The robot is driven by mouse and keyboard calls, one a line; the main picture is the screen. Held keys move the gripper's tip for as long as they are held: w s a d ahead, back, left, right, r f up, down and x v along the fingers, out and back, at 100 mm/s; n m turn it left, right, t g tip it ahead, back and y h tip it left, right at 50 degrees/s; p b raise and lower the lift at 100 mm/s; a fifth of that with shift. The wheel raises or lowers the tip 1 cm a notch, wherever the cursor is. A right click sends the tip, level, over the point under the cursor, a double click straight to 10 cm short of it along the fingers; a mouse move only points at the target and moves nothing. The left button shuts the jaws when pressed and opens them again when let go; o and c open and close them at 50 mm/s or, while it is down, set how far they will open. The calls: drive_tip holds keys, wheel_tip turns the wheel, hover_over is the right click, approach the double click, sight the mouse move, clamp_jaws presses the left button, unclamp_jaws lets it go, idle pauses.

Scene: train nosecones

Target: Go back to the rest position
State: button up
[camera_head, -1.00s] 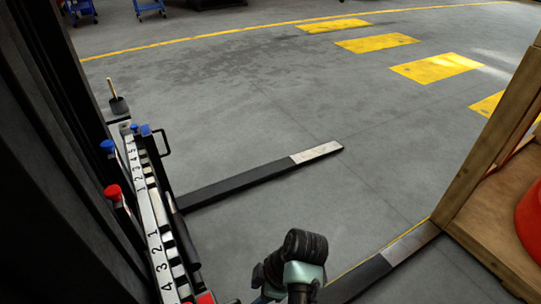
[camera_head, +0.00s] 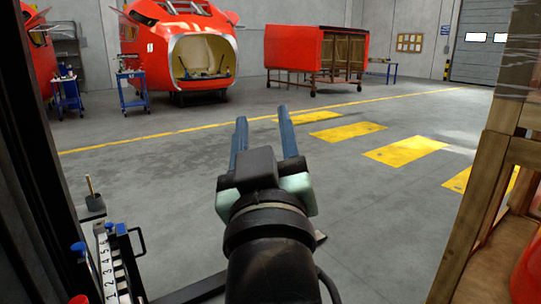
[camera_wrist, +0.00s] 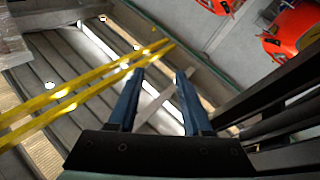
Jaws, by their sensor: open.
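My gripper (camera_head: 263,130) is raised in the middle of the head view, its two blue fingers spread and pointing away from me and upward. Nothing is between the fingers. My dark wrist and forearm rise from the bottom edge below it. In the wrist view the same fingers (camera_wrist: 157,85) are apart and empty, with the ceiling's yellow beams behind them.
A tool rack (camera_head: 112,262) with numbered slots and a red and a blue knob stands at lower left. A wooden crate frame (camera_head: 478,215) with a red part borders the right. Red train nosecones (camera_head: 185,50) stand far back. The grey floor ahead is clear, with yellow markings (camera_head: 405,150).

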drive_tip(key=s+d+r+m+t+h+p, duration=0.1)
drive_tip(key=s+r+m+t+p, duration=0.4)
drive_tip(key=s+r, duration=0.9)
wheel_tip(320, 180, up, 25)
drive_tip(key=w+n+p, duration=0.1)
drive_tip(key=p, duration=2.1)
drive_tip(key=shift+w, duration=0.35)
